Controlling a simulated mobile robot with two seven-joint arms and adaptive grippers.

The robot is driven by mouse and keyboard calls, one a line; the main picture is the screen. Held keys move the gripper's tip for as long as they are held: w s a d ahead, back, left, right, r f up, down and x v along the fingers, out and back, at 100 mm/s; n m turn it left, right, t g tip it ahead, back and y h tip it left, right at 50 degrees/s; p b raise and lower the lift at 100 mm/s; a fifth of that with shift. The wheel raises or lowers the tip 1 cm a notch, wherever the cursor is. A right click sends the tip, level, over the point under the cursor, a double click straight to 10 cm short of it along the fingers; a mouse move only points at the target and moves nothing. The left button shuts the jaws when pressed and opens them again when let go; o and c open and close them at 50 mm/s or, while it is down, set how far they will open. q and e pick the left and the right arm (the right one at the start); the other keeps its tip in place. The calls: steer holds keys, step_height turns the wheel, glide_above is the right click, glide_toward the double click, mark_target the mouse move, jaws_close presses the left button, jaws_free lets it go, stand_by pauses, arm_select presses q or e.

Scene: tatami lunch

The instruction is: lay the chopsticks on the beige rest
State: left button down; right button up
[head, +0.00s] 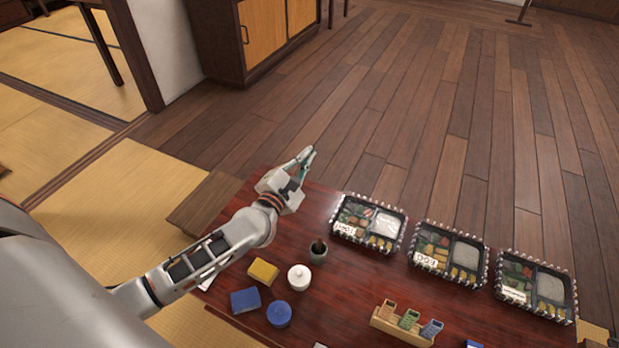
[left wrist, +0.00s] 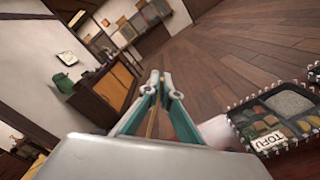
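My left gripper (head: 307,157) is over the far left edge of the dark red table (head: 335,285). In the left wrist view its fingertips (left wrist: 163,82) are close together. A thin tan stick, seemingly the chopsticks (left wrist: 152,122), runs between the fingers, mostly hidden by them. In the head view the chopsticks cannot be made out. I cannot pick out the beige rest in either view. My right gripper is not in view.
Three bento boxes stand along the far side: left (head: 369,223), middle (head: 447,255), right (head: 536,287). Nearer are a grey cup (head: 318,254), a white lidded pot (head: 299,278), yellow (head: 263,271) and blue (head: 245,300) blocks, a round blue pot (head: 279,314) and a wooden stand (head: 400,331).

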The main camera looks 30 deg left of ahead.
arm_select(q)
steer(key=shift+w+a+f+m+b, duration=0.75)
steer(key=shift+w+a+f+b, duration=0.65)
steer(key=shift+f, duration=2.8)
steer(key=shift+w+a+f+m+b, duration=0.95)
steer(key=shift+w+f+b, duration=0.85)
steer(key=shift+f, duration=2.35)
steer(key=shift+w+a+f+m+b, duration=0.6)
steer(key=shift+w+a+f+b, duration=1.05)
steer(key=shift+f, duration=2.55)
steer(key=shift+s+d+f+b, duration=0.35)
steer(key=shift+s+b, duration=0.15)
steer(key=shift+b, duration=0.15)
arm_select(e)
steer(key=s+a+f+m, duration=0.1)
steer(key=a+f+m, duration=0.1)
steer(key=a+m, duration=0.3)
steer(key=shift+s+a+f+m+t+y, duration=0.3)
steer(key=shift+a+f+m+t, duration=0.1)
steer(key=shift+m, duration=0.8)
arm_select(q)
steer(key=shift+w, duration=0.1)
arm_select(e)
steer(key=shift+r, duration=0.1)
arm_select(q)
steer(key=c, duration=1.7)
jaws_free()
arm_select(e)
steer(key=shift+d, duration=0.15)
